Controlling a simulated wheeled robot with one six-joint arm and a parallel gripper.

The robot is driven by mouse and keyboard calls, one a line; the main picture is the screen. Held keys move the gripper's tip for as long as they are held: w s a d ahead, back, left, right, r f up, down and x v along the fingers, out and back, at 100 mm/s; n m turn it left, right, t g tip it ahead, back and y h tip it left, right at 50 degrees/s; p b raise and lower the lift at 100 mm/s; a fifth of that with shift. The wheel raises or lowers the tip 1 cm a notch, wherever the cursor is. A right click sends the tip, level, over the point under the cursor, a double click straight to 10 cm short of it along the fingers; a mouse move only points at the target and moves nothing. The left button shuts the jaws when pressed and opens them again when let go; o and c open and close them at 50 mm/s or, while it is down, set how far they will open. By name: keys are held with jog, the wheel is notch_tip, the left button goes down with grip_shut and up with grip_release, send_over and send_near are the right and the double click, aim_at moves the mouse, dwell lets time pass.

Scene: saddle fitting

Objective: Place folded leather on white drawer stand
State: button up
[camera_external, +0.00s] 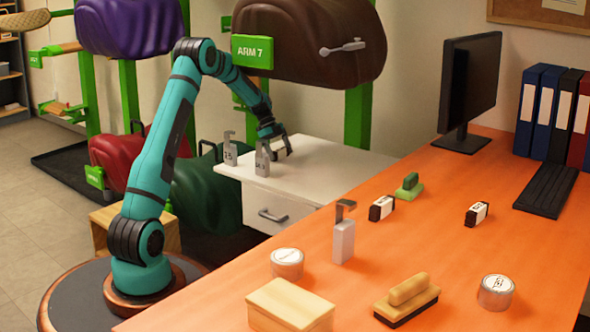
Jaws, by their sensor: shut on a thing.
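The white drawer stand (318,172) is at the middle of the view, beside the orange desk. It has a grey handle on its front. My gripper (274,145) is low over the stand's top, pointing down. It is shut on a small grey hooked block (262,163) with a number on it; its lower end is at or just above the stand's top, and I cannot tell if it touches. A similar grey block (231,153) stands at the stand's far left edge. I cannot make out any folded leather.
Brown and purple saddles (310,45) hang on green posts behind. The right part of the stand's top is clear.

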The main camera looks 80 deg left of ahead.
aim_at(279, 149)
jog(key=shift+f, duration=0.15)
jog(key=o, duration=0.9)
jog(key=shift+s+a+r, duration=0.1)
jog(key=shift+r, duration=0.3)
jog(key=v, duration=0.2)
jog(key=shift+s+a+r, duration=0.1)
jog(key=shift+a+r, duration=0.05)
jog(key=shift+r, duration=0.1)
jog(key=s+a, duration=0.8)
jog(key=shift+s+a, duration=0.2)
jog(key=shift+s, duration=0.05)
